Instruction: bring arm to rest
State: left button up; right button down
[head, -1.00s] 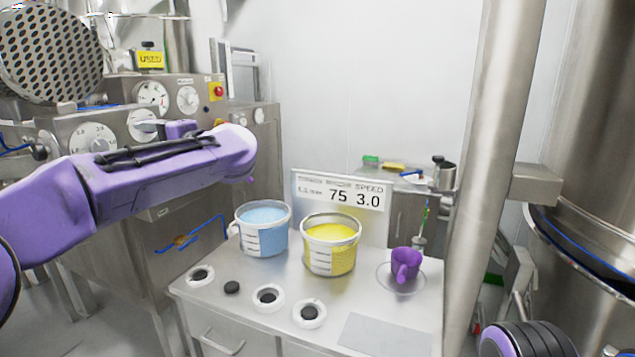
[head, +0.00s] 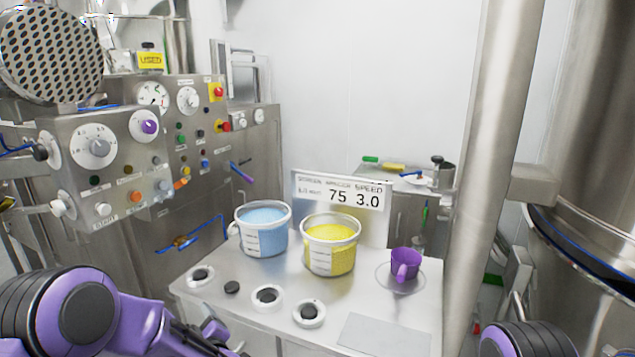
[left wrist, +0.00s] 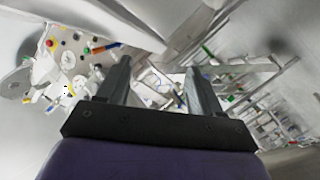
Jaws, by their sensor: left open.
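My left arm (head: 150,318) is folded low at the bottom left of the head view, in front of the control cabinet and left of the steel table. My left gripper (head: 218,344) is at the lower edge there, small and partly cut off. In the left wrist view, the two grey fingers of the left gripper (left wrist: 158,88) stand apart with nothing between them. A rounded part of my right arm (head: 520,340) shows at the bottom right; its gripper is out of view.
The steel table (head: 385,335) holds a blue-filled tub (head: 263,232), a yellow-filled tub (head: 331,246), a purple cup (head: 405,263) on a saucer and several round knobs. The control cabinet (head: 75,125) stands left. A steel post (head: 490,150) stands right of the table.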

pick_arm(q)
jog(key=s+f+m+g+h, duration=0.2)
jog(key=s+f+m+h, duration=0.15)
jog(key=s+f, duration=0.85)
jog(key=s+f+m+g+h, duration=0.1)
jog(key=s+f+g, duration=0.1)
jog(key=s, duration=0.7)
jog(key=s+a+f+m+g, duration=0.1)
jog(key=s+f+g, duration=0.2)
jog(key=s, duration=0.7)
jog(key=s+f+m+g+h, duration=0.1)
jog(key=s+f+m+g, duration=0.1)
jog(key=s+f, duration=0.4)
jog(key=s+g, duration=0.1)
jog(key=s, duration=0.2)
jog(key=shift+s+a+h, duration=0.15)
jog(key=shift+a+h, duration=0.2)
jog(key=shift+a, duration=0.05)
jog(key=shift+f, duration=0.1)
